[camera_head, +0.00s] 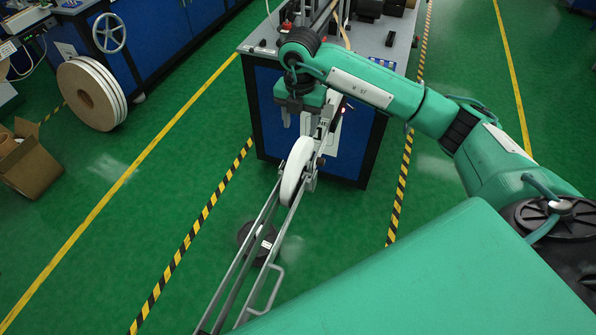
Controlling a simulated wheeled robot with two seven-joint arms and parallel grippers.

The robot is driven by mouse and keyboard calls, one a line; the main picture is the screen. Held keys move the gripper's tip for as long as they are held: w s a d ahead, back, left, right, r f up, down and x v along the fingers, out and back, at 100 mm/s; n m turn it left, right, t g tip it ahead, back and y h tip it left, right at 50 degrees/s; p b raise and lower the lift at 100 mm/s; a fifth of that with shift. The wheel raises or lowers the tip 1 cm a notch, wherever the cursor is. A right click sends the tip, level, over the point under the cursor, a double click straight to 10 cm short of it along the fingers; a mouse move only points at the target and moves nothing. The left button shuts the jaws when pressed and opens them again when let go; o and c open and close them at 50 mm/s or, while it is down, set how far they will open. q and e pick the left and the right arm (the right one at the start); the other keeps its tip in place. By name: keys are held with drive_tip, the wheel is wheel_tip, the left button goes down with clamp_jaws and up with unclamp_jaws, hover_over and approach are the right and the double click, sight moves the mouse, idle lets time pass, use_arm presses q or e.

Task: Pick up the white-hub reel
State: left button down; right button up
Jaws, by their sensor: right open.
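A narrow white reel (296,172) stands upright, seen nearly edge-on, between the metal rails (238,262) that slope down toward me. Its hub does not show clearly from this angle. My right gripper (295,122) points down just above and behind the top of this reel, near the front edge of the machine bench. It is open, and nothing shows between its fingers. Whether it touches the reel cannot be told. My left gripper is not in view.
The bench (262,92) with a grey top stands behind the reel. A dark round base (250,236) lies under the rails. A large white reel with a brown core (92,94) stands at the left, near a cardboard box (28,166). Green floor beside the rails is clear.

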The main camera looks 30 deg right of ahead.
sight(298, 146)
wheel_tip(298, 146, down, 7)
drive_tip(key=shift+r+p, duration=0.1)
drive_tip(key=shift+p, duration=0.6)
drive_tip(key=shift+a+f+p, duration=0.15)
drive_tip(key=shift+f+p, duration=0.25)
drive_tip(key=shift+f, duration=0.2)
drive_tip(key=f, duration=0.1)
drive_tip(key=f+p, duration=0.1)
drive_tip(key=f, duration=0.1)
drive_tip(key=shift+w+f, duration=0.2)
drive_tip(key=shift+f, duration=0.1)
drive_tip(key=shift+f+p, duration=0.3)
drive_tip(key=shift+f, duration=0.15)
clamp_jaws()
drive_tip(key=shift+r, duration=0.1)
